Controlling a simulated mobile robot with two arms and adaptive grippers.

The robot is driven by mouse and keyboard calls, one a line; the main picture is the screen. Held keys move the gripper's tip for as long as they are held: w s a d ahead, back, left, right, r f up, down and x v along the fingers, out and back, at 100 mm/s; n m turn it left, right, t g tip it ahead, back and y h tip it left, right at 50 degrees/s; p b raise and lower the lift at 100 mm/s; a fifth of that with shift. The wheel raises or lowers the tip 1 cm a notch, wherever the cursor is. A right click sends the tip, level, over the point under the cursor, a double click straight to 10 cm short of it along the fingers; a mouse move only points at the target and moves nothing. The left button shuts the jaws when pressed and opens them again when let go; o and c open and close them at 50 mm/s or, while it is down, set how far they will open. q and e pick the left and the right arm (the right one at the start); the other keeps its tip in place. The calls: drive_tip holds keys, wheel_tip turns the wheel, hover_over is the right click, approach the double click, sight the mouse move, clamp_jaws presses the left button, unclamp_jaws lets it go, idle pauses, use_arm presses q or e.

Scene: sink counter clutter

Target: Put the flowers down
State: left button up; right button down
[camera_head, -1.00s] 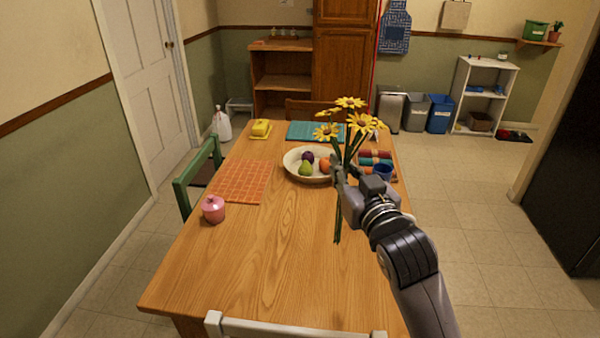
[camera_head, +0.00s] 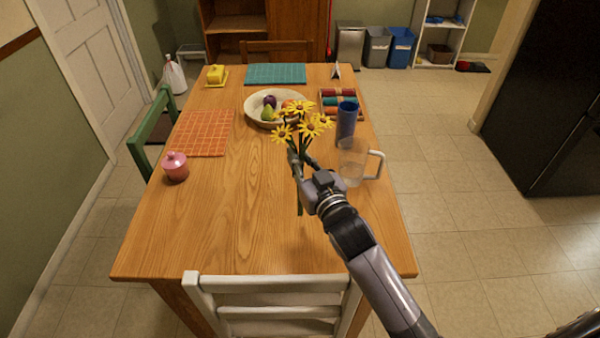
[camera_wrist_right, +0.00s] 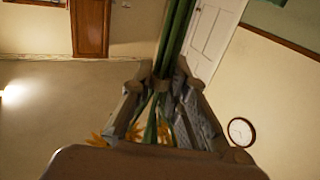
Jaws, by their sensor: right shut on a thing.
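A bunch of yellow flowers (camera_head: 302,120) with long green stems is held upright by my right gripper (camera_head: 299,164), which is shut on the stems. The stems also run between the fingers in the right wrist view (camera_wrist_right: 163,90). The stem ends show below the gripper, over the middle of the wooden table (camera_head: 220,235); I cannot tell whether they touch the wood. My left gripper is not in view.
A clear pitcher (camera_head: 354,165) and a blue cup (camera_head: 346,125) stand close right of the gripper. A fruit bowl (camera_head: 256,103) is behind the flowers. A pink jar (camera_head: 175,168) and an orange placemat (camera_head: 205,133) are left. The front table is clear; a white chair (camera_head: 270,285) stands before it.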

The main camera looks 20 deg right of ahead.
drive_tip(key=shift+f, duration=0.45)
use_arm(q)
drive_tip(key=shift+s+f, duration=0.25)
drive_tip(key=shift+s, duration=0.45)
use_arm(e)
wheel_tip(320, 180, down, 4)
drive_tip(key=shift+r, duration=0.15)
drive_tip(key=c, duration=2)
unclamp_jaws()
drive_tip(key=shift+c, duration=0.2)
drive_tip(key=o, duration=0.5)
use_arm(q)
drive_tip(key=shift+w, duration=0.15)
